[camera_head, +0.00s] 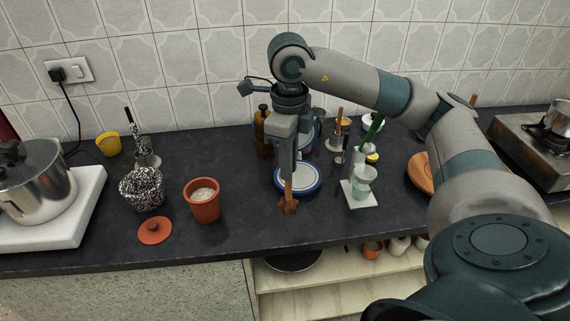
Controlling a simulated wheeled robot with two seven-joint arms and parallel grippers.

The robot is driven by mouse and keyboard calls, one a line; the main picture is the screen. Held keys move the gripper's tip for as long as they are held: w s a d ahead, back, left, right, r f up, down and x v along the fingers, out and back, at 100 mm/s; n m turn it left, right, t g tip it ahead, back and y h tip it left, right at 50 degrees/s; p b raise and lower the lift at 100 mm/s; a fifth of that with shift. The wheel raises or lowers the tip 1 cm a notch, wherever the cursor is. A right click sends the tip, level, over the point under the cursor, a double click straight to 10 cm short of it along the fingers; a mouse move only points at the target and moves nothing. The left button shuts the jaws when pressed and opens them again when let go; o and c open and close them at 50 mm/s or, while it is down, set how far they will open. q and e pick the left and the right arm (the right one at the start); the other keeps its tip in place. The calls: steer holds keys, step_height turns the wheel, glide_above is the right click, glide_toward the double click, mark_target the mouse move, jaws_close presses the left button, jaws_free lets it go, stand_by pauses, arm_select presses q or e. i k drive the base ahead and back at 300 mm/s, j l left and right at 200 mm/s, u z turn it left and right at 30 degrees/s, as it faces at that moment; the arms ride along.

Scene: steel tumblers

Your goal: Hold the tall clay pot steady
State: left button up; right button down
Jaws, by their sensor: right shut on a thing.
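The clay pot (206,212) is an orange-brown open pot with a pale filling near its rim. It stands upright on the dark counter, left of the middle. A flat clay lid with a knob (155,231) lies on the counter to its left and nearer the front. My right gripper (288,178) points down to the right of the pot, apart from it. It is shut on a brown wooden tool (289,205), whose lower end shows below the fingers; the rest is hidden. My left gripper is not in view.
A blue-rimmed white plate (312,185) lies behind the right gripper. A glass on a white tile (360,193) is to the right. Counter between pot and gripper is clear.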

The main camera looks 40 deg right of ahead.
mark_target(201, 194)
steer(key=i+j+z, duration=0.1)
steer(key=z, duration=0.25)
steer(key=i+j+z, duration=0.15)
steer(key=z, duration=0.2)
steer(key=i+j+z, duration=0.2)
steer(key=z, duration=0.15)
steer(key=i, duration=0.05)
